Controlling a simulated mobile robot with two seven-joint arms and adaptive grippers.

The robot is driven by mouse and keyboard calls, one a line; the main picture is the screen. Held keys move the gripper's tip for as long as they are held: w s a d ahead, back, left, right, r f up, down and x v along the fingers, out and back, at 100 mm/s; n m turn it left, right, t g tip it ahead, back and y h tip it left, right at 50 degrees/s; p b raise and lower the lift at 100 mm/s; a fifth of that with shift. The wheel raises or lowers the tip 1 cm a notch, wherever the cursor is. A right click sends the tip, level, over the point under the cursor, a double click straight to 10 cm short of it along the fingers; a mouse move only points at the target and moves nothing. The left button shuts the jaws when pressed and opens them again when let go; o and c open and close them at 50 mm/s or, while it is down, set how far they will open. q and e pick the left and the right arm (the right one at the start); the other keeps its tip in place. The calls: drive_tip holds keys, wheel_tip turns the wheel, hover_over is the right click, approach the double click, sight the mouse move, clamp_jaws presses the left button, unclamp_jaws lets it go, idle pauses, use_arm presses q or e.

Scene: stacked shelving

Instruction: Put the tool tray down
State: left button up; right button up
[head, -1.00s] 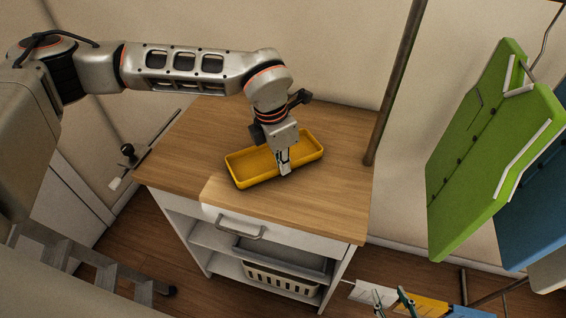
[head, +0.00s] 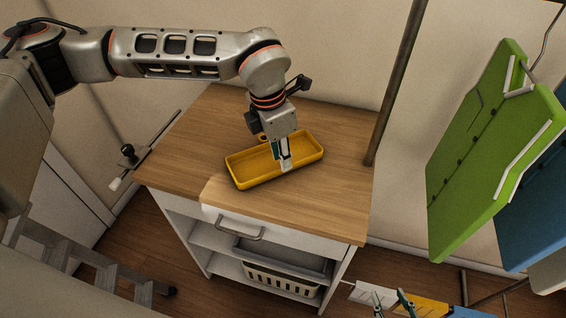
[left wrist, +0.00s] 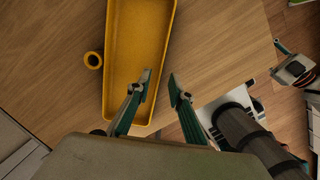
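The yellow tool tray (head: 240,180) lies flat on the wooden top of a white cabinet, and it looks empty. It also shows in the left wrist view (left wrist: 140,40). My left gripper (head: 286,168) points down at the tray's near long side. In the left wrist view my left gripper (left wrist: 160,78) is open, one finger over the tray's inside and the other outside its wall, with a gap between the fingers. My right gripper (head: 391,302) is at the bottom edge of the head view, its fingers apart and nothing seen between them.
A small yellow ring (left wrist: 93,60) lies beside the tray; part of it shows behind the tray (head: 263,137). The cabinet top (head: 310,210) is otherwise clear. A metal pole (head: 392,90) stands at its right, and green (head: 490,150) and blue (head: 535,215) panels hang further right.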

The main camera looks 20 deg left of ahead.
use_arm(q)
wheel_tip(320, 180, up, 8)
drive_tip(key=shift+s+a+r, duration=0.2)
drive_tip(key=shift+s+a, duration=0.25)
